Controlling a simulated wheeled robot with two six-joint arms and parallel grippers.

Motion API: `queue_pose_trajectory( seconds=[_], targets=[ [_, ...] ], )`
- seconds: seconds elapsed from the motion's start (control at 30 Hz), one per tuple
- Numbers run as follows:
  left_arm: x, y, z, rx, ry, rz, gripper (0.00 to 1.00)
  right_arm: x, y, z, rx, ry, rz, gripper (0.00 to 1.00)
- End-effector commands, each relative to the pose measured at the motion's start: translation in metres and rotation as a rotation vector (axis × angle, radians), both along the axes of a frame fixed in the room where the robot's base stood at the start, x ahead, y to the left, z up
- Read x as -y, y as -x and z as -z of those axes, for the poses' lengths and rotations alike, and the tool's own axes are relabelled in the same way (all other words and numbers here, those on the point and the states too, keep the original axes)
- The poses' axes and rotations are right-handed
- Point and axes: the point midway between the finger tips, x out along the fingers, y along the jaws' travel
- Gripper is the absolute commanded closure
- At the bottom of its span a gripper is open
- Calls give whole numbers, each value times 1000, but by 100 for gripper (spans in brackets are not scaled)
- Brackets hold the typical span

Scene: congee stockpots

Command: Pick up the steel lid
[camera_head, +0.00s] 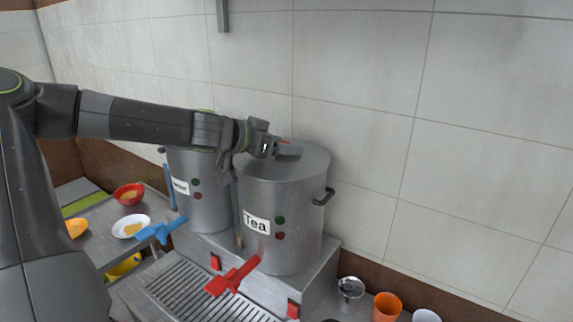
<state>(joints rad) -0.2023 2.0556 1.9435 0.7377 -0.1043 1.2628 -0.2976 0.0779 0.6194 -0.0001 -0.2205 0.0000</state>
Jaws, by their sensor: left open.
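The steel lid (310,160) is a flat round cover on top of the large steel stockpot labelled Tea (290,215). The gripper and wrist hide part of the lid's left side. My right gripper is not in the view.
A second labelled stockpot (207,205) stands left of the Tea pot, partly under my arm. Red (232,277) and blue (160,231) tap levers stick out in front. A drip grate (205,295) lies below. Cups, including an orange one (387,306), stand at the right. A tiled wall rises behind.

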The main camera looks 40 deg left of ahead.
Motion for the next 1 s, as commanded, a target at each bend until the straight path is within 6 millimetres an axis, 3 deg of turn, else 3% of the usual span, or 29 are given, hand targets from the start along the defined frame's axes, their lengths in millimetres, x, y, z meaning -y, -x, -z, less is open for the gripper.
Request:
queue_pose_trajectory(
  seconds=[0.23, 0.63, 1.0],
  targets=[
    [1, 0, 1, -4, 3, 1, 41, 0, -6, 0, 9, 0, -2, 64],
    [1, 0, 1, -2, 2, 0, 92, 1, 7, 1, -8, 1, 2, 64],
    [1, 0, -8, -1, 1, 1, 93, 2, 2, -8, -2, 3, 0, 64]
  ],
)
